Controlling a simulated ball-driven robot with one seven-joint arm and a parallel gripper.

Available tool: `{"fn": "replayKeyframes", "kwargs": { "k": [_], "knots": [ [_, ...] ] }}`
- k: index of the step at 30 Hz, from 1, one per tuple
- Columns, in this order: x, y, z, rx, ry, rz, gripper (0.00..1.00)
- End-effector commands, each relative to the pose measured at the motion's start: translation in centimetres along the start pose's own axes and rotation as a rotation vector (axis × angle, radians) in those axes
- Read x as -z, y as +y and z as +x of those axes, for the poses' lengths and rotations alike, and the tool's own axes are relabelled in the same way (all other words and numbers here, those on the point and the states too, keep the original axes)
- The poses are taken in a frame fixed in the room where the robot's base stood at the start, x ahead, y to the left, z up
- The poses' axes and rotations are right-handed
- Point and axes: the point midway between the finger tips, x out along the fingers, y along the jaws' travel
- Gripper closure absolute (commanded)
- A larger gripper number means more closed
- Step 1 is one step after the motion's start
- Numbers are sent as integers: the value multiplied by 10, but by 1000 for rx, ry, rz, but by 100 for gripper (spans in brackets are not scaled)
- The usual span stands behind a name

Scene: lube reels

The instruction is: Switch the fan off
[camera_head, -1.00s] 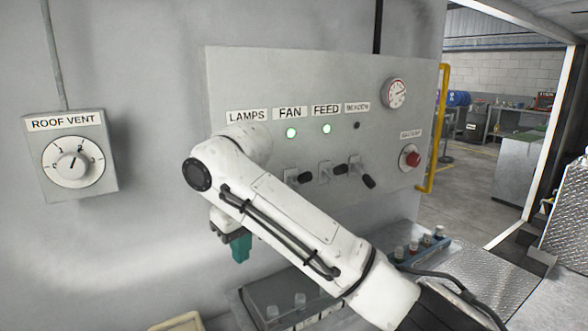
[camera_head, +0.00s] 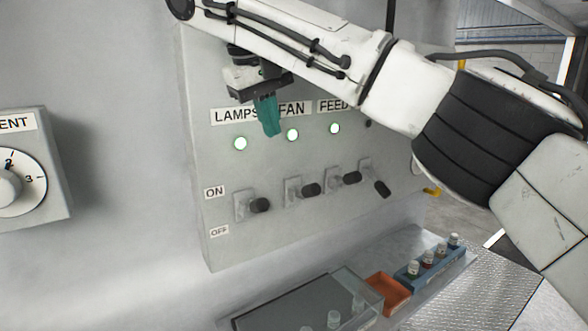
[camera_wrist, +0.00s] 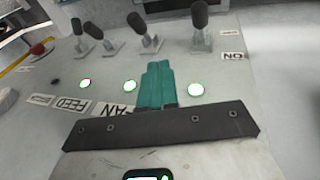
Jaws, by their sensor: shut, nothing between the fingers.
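The fan switch (camera_head: 310,190) is a black-handled lever on the grey wall panel (camera_head: 230,250), below the FAN label (camera_head: 293,109). Its handle sticks out toward the camera, level with the lamps and feed handles. The green fan light (camera_head: 292,135) is lit. In the wrist view the fan switch (camera_wrist: 137,22) shows upside down, beyond my fingertips. My gripper (camera_head: 271,131), with teal fingers, is shut and empty. It is in front of the panel between the LAMPS and FAN labels, above the levers and apart from them. Its fingers (camera_wrist: 160,66) also show in the wrist view.
The lamps lever (camera_head: 260,205) is left of the fan switch; the feed lever (camera_head: 350,178) is right. The beacon lever (camera_head: 382,188) points down and its light is dark. Lamps and feed lights are lit. A blue tray (camera_head: 440,262) of bottles and an orange bin (camera_head: 388,293) lie below.

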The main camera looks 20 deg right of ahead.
Motion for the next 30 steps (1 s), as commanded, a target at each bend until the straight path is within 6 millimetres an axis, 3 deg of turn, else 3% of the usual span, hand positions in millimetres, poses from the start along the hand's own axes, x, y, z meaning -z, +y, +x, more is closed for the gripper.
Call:
{"fn": "replayKeyframes", "kwargs": {
  "k": [8,13,28,30],
  "knots": [
    [0,0,1,1,0,-1,100],
    [0,-1,13,3,-1,-2,100],
    [0,0,105,2,-3,-1,100],
    [-5,11,110,0,1,1,100]
  ]
}}
